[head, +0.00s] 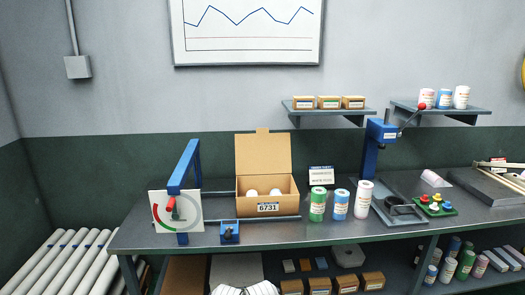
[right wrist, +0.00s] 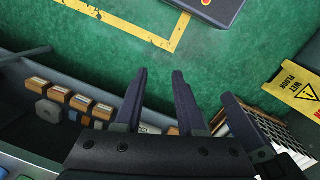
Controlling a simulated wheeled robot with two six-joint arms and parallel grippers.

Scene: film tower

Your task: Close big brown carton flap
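The brown carton (head: 245,207) stands on the grey workbench, with the number 6731 on its front label. Its big flap (head: 263,155) stands up at the back with a small tab on its top edge, so the carton is open. Two white rounded things (head: 252,193) show inside it. The carton is not in that view.
A blue arch with a dial board (head: 176,212) stands left of the carton. Green, blue and white cans (head: 318,204) and a blue press (head: 372,150) stand to its right. In the right wrist view a yellow wet floor sign (right wrist: 304,92) stands on green floor.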

